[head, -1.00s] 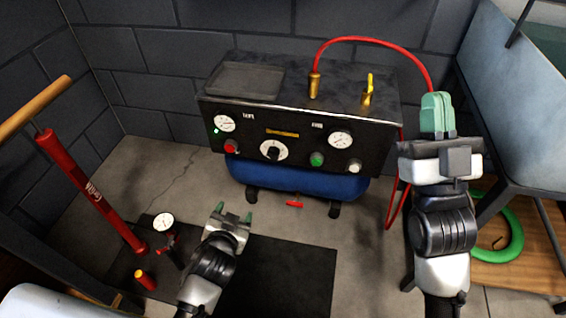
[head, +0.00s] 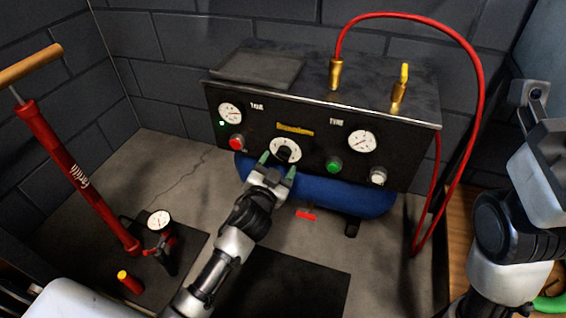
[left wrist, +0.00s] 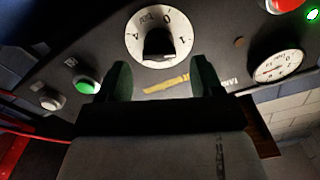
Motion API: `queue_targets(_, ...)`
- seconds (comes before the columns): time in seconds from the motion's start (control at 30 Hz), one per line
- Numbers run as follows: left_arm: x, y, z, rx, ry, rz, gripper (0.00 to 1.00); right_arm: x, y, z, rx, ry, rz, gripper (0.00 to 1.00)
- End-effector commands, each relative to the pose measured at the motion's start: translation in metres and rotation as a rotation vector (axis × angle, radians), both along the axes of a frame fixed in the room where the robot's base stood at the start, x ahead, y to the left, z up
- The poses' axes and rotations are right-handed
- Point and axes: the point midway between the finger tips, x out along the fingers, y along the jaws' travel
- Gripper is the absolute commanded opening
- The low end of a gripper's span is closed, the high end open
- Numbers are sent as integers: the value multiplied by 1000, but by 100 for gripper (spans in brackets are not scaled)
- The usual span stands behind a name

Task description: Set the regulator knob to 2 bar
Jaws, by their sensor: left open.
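The regulator knob is a black knob (head: 285,152) on a round white dial (head: 294,147), at the middle of the dark compressor panel (head: 312,147). In the left wrist view the black knob (left wrist: 158,45) sits on its white dial (left wrist: 131,42) with numerals around it; the exact setting is hard to read. My left gripper (head: 277,165) is open just in front of and below the dial. Its two green fingers (left wrist: 161,82) are spread, apart from the knob, with nothing between them. The fingertips of my right gripper are outside the view; its arm shows at the right.
A red button (head: 236,143), a green button (head: 333,165), a white button (head: 378,176) and two gauges (head: 230,113) (head: 361,141) are on the panel. A red hose (head: 474,65) loops at the right. A red pump (head: 75,170) stands at the left.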

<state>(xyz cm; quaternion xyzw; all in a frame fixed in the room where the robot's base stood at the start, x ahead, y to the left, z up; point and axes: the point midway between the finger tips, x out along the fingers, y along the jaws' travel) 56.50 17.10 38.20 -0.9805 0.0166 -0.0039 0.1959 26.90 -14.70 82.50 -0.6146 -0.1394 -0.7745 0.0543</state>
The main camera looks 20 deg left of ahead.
Motion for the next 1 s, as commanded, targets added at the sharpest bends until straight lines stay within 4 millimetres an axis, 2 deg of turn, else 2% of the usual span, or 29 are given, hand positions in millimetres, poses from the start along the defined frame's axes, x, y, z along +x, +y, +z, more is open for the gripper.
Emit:
queue_targets(0.03, 8, 0, -2, 3, -3, 0, 66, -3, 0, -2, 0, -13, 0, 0)
queue_targets(0.2, 24, -1, -1, -1, 0, 0, 66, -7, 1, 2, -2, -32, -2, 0)
queue_targets(0.4, 29, -1, 0, -1, 0, 0, 66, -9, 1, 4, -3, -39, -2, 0)
queue_targets(0.57, 29, -1, 0, -1, 1, 0, 66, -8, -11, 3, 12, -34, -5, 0)
queue_targets(0.67, 29, -1, 0, -1, 1, 0, 54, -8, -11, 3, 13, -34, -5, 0)
queue_targets(0.9, 29, -1, 0, -1, 0, 0, 17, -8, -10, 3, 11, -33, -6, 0)
queue_targets(1.0, 29, -1, 0, 1, 0, 0, 17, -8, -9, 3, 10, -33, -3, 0)
